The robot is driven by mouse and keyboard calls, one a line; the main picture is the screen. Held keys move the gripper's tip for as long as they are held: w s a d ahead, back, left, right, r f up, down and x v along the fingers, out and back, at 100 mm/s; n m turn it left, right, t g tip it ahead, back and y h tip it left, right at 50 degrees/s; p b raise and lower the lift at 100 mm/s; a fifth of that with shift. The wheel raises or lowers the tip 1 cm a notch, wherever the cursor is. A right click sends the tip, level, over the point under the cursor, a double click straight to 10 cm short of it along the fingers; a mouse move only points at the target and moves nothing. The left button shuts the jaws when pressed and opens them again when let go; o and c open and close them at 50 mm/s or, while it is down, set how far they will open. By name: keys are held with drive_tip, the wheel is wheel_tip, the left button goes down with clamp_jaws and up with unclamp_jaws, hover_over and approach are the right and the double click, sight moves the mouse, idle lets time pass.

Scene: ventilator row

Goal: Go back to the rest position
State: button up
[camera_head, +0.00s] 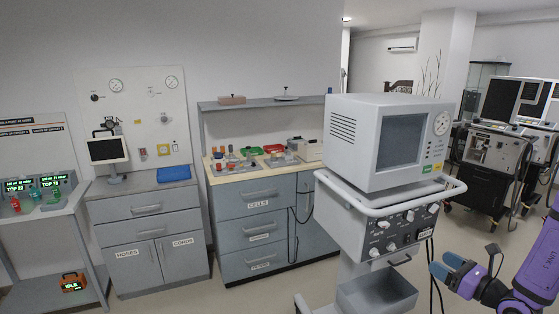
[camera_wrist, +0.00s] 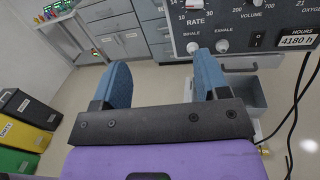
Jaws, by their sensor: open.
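My gripper (camera_head: 449,271) is at the lower right of the head view, on my purple arm, with blue fingers. In the wrist view my gripper (camera_wrist: 160,82) shows two blue fingers spread apart, with only floor and cabinet fronts seen between them. It is open and empty. A grey ventilator (camera_head: 378,148) with a screen and a knob panel stands just left of my gripper in the head view. Its knob panel (camera_wrist: 245,28) fills the upper right of the wrist view, beyond the fingers. My gripper appears apart from it.
A basket (camera_head: 376,296) hangs low on the ventilator, and dark cables (camera_wrist: 296,115) hang at its right. Drawer cabinets (camera_head: 262,225) line the wall behind. More machines (camera_head: 494,145) stand at the right.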

drive_tip(key=s+a+r+n+g+y, duration=0.2)
drive_tip(key=s+a+r+n+g, duration=0.2)
drive_tip(key=a+r+n+g, duration=0.4)
drive_tip(key=s+a+r+n+g+y, duration=0.2)
drive_tip(key=s+a+r+n+g, duration=0.35)
drive_tip(key=a+r+n, duration=0.4)
drive_tip(key=s+d+r+n+t+h, duration=0.1)
drive_tip(key=s+r+n+t+h, duration=0.2)
drive_tip(key=s+r+n+h, duration=0.9)
drive_tip(key=shift+s+d+r+n+h, duration=0.35)
drive_tip(key=shift+s+r+n, duration=0.55)
drive_tip(key=shift+s, duration=0.85)
drive_tip(key=shift+a, duration=0.1)
